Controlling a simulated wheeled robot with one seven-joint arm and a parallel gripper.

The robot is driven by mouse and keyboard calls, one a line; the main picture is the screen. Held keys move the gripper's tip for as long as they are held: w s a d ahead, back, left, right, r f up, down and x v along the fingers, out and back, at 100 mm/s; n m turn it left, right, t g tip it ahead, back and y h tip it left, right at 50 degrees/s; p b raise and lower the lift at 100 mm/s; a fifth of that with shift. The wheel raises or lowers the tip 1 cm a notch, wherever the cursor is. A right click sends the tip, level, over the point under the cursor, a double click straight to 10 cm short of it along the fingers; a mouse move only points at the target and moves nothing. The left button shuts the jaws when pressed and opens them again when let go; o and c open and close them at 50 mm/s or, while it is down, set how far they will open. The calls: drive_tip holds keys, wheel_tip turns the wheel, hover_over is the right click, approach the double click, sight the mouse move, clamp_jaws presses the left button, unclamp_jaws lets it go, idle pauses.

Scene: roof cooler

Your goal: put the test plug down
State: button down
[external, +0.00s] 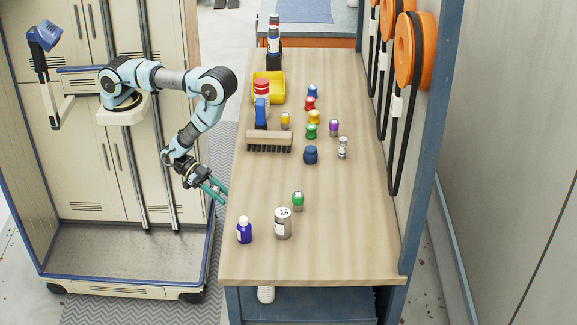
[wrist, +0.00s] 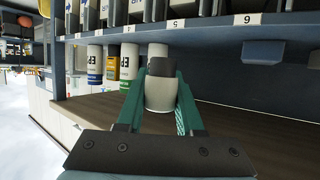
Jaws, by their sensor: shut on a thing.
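My gripper (external: 216,190) with teal fingers is at the left edge of the wooden table (external: 330,255) in the external view. In the wrist view my gripper (wrist: 162,72) is shut on a short grey piece with a dark end, which I take to be the test plug (wrist: 160,97). In the external view the held piece is too small to make out. It cannot be told whether the plug touches any surface.
A blue bottle (external: 244,231), a grey can (external: 283,223) and a green-capped jar (external: 298,200) stand near the table's front. A brush (external: 269,141), yellow bin (external: 276,86) and several small jars stand farther back. The right front of the table is bare.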

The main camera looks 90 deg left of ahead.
drive_tip(key=s+d+m+g+h, duration=0.6)
drive_tip(key=s+d+m+g, duration=0.35)
drive_tip(key=s+d, duration=1.65)
drive_tip(key=w+d+r+t+b, duration=0.25)
drive_tip(key=w+d+r, duration=0.4)
drive_tip(key=w, duration=0.35)
drive_tip(key=w+d+r+n+t+y+b, duration=0.2)
drive_tip(key=w+r+n+t, duration=0.15)
drive_tip(key=w+r, duration=0.6)
drive_tip(key=w+d+r+n+t+y+b, duration=0.15)
drive_tip(key=w+r+n, duration=0.25)
drive_tip(key=w+r, duration=0.55)
drive_tip(key=w+a+r+n+t+y, duration=0.2)
drive_tip(key=r, duration=0.3)
drive_tip(key=w+a+r+n+t+y, duration=0.1)
drive_tip(key=w+a+r+y, duration=0.15)
drive_tip(key=r, duration=0.25)
drive_tip(key=n+g+y+p, duration=0.1)
drive_tip(key=n+y+p, duration=1.1)
drive_tip(key=y, duration=0.1)
hover_over(318, 175)
wheel_tip(318, 175, down, 9)
wheel_tip(318, 175, down, 7)
drive_tip(key=b, duration=0.5)
drive_tip(key=shift+r, duration=0.2)
